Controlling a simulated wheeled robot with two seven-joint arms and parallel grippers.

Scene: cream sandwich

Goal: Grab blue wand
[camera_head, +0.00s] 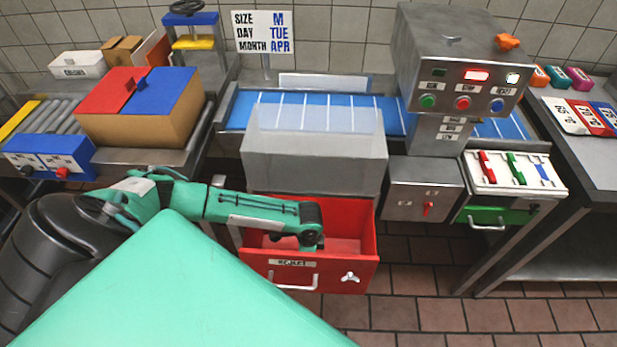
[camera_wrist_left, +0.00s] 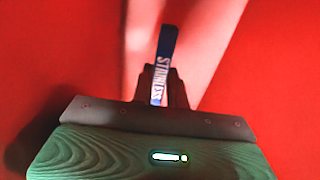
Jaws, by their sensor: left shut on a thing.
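My left gripper (camera_wrist_left: 166,100) is shut on a dark blue stick (camera_wrist_left: 165,48) with white lettering that reads like "STAINLESS". The stick sticks out beyond the fingertips, and red surfaces fill the view around it. In the head view my left arm reaches over the open red drawer (camera_head: 260,270), its wrist pointing down into it. There the fingers and the stick are hidden. A white tray (camera_head: 525,187) at the right bears a red wand (camera_head: 487,166), a green wand (camera_head: 516,167) and a thin blue mark or wand. My right gripper is out of view.
A clear box (camera_head: 315,165) stands above the drawer, in front of the blue conveyor (camera_head: 310,110). A grey control cabinet (camera_head: 460,60) stands to its right. A carton with red and blue flaps (camera_head: 140,110) is at the left. Tiled floor shows at the lower right.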

